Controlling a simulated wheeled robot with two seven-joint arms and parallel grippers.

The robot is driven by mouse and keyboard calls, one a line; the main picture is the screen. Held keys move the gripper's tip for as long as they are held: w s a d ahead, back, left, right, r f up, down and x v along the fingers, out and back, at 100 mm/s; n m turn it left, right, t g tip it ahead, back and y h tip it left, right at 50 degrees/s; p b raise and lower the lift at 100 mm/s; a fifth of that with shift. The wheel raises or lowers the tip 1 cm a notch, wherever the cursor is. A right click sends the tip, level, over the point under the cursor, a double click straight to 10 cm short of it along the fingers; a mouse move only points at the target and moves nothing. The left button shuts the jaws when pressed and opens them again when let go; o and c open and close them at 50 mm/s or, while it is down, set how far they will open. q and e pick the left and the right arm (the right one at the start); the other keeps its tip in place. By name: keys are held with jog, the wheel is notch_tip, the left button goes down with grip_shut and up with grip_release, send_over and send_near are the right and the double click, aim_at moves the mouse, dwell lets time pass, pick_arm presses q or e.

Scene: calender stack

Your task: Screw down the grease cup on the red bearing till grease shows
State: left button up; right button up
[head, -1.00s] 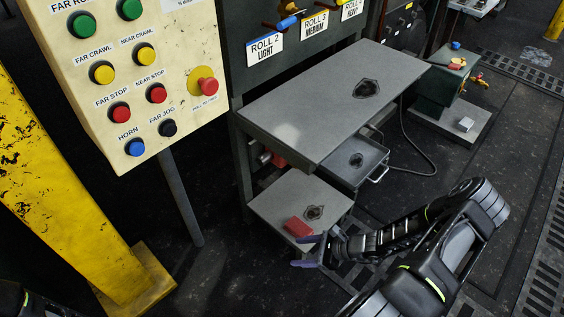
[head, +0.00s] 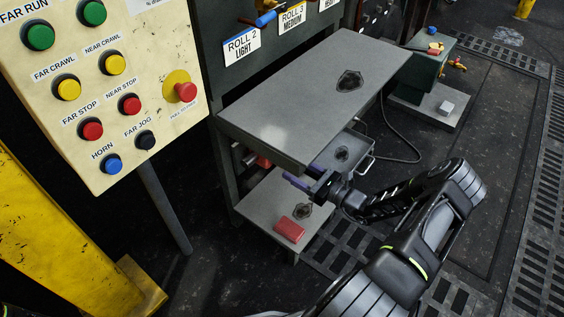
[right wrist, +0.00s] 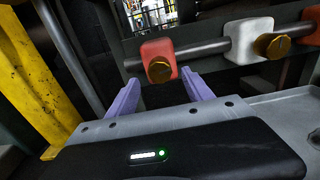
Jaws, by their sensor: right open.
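The red bearing (right wrist: 150,48) sits on a horizontal shaft in the right wrist view, with a round brass grease cup (right wrist: 160,69) on its near face. In the head view a bit of red (head: 263,162), likely this bearing, shows under the tabletop; its cup cannot be made out there. My right gripper (right wrist: 163,80) is open and empty. Its purple fingers point at the bearing, one to each side of the cup in that view, apparently short of it. In the head view the right gripper (head: 303,176) is by the tabletop's near edge. My left gripper is not in view.
A white bearing (right wrist: 242,40) with its own brass cup (right wrist: 272,46) is to the right on the shaft. The grey tabletop (head: 300,100) overhangs a drawer (head: 352,160) and a lower shelf (head: 262,208) with a red block (head: 289,230). A button panel (head: 150,70) stands left.

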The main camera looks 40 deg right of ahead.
aim_at(286, 164)
jog(key=b+x, duration=0.1)
jog(key=x, duration=0.4)
jog(key=shift+f, duration=0.1)
jog(key=shift+w+a, duration=0.2)
jog(key=shift+w, duration=0.4)
grip_shut()
